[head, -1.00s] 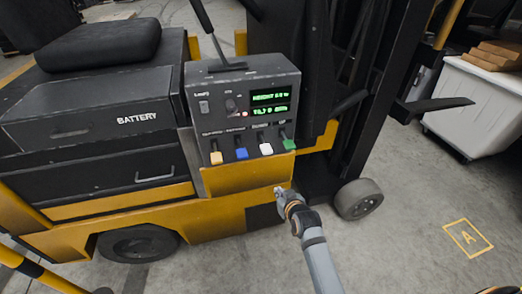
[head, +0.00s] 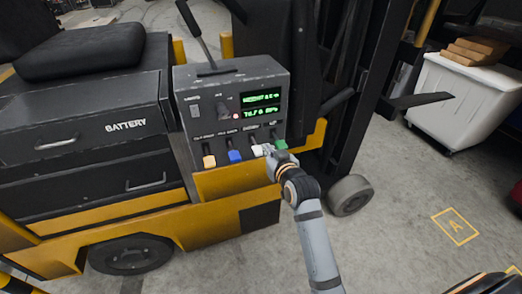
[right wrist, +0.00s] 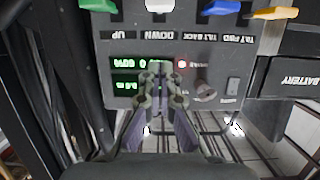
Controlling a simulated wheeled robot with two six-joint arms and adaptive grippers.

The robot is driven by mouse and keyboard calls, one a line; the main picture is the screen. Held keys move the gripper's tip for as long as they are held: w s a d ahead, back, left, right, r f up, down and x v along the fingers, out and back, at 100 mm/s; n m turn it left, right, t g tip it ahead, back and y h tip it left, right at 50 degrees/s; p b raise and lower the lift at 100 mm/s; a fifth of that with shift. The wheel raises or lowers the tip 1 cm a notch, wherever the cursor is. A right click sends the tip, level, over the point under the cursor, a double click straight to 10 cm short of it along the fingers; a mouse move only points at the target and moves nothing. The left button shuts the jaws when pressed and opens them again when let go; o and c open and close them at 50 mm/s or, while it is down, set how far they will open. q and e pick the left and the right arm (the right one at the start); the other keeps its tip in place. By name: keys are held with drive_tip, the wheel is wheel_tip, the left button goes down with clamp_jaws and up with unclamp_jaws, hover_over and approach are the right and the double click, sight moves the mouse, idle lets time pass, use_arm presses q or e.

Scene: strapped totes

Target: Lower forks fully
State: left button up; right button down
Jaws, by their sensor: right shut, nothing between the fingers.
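The grey control panel (head: 228,110) of the forklift carries a row of yellow (head: 209,161), blue (head: 234,156), white (head: 257,150) and green (head: 281,144) levers. In the right wrist view the panel is upside down, with UP beside the green lever (right wrist: 98,4) and DOWN beside the white lever (right wrist: 160,4). The green display (head: 262,104) shows height and tilt; its height figure is too blurred to read. A dark fork (head: 422,100) sticks out above the floor. My right gripper (head: 271,152) is shut and empty by the white and green levers; contact is unclear. My left gripper is out of view.
The mast (head: 362,75) and front wheel (head: 350,195) stand right of the panel. A yellow ledge (head: 232,180) lies under the levers. A white bin (head: 462,95) with cardboard stands behind the fork. Floor around the yellow A mark (head: 455,226) is clear.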

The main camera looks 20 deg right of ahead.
hover_over(261, 151)
drive_tip(key=s, duration=0.2)
drive_tip(key=f, duration=0.1)
drive_tip(key=shift+w+a+f+p, duration=0.1)
drive_tip(key=shift+a+f+p, duration=0.1)
drive_tip(key=shift+f, duration=1)
drive_tip(key=shift+w+a+f+p, duration=0.1)
drive_tip(key=shift+f+p, duration=0.05)
drive_tip(key=shift+f, duration=1.05)
drive_tip(key=shift+s, duration=0.1)
